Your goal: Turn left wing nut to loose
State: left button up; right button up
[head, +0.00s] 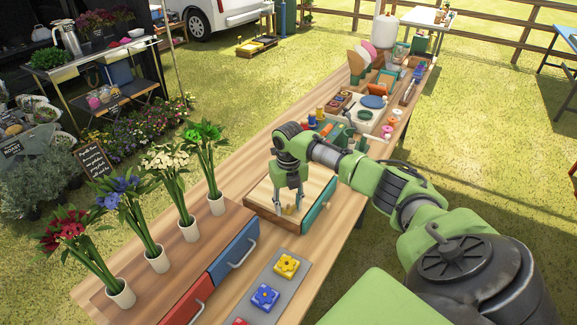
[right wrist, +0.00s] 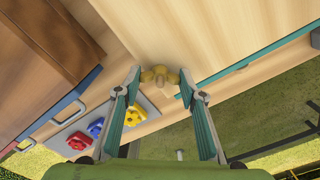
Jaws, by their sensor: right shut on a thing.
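A brass-coloured wing nut (right wrist: 160,76) sits on the near edge of a pale wooden board (right wrist: 215,35) with a teal strip along one side. The board also shows in the head view (head: 312,178) on the long wooden table. My right gripper (head: 288,211) reaches down from above at the board's near edge. In the right wrist view my right gripper (right wrist: 160,74) is shut on the wing nut, with a fingertip at each wing. In the head view the fingers partly hide the nut. I cannot make out a second wing nut. My left gripper is not in view.
A wooden unit with blue (head: 234,251) and red (head: 188,305) drawers stands left of the board, with several potted flowers (head: 216,205) beside it. A grey tray (head: 262,279) of flower-shaped pieces lies in front. Tools and spools crowd the table beyond the board.

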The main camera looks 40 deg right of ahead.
aim_at(289, 206)
jog(key=n+b, duration=0.3)
jog(key=b, duration=0.1)
jog(key=shift+f, duration=0.2)
jog(key=shift+r+n+b, duration=0.2)
jog(key=shift+n+b, duration=0.6)
jog(key=shift+b, duration=0.25)
jog(key=o, duration=1.1)
jog(key=shift+r, duration=0.15)
notch_tip(289, 206, up, 12)
